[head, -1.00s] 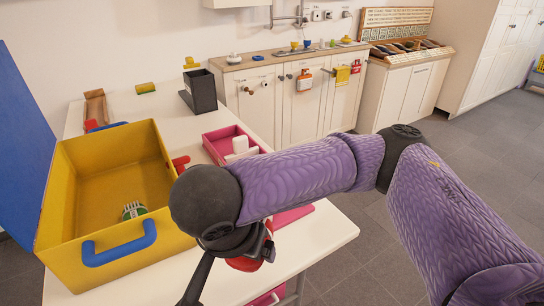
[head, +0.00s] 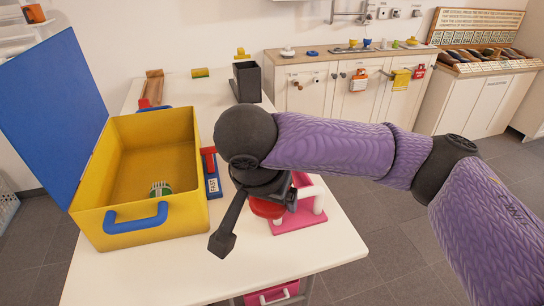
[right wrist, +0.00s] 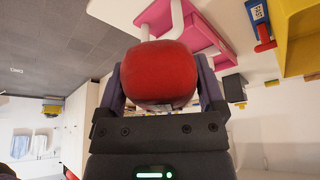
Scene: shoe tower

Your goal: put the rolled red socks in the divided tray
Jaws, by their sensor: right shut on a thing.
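The rolled red socks (head: 267,208) are a round red bundle in my right gripper (head: 272,200). In the right wrist view, the socks (right wrist: 160,74) sit between both fingers of the gripper (right wrist: 162,88), which is shut on them. In the head view, they are above the white table, in front of a pink stand with white posts (head: 300,222), and the gripper partly covers them. Whether they touch the stand cannot be told. I cannot make out the divided tray clearly in the head view; my right arm covers that part of the table. My left gripper is not in view.
An open yellow case (head: 195,205) with a blue handle and blue lid (head: 50,110) stands on the left; a green-and-white object (head: 161,188) lies inside. A black box (head: 246,82) stands behind. The white table's (head: 240,262) front right is clear. A pink drawer (head: 272,294) hangs below.

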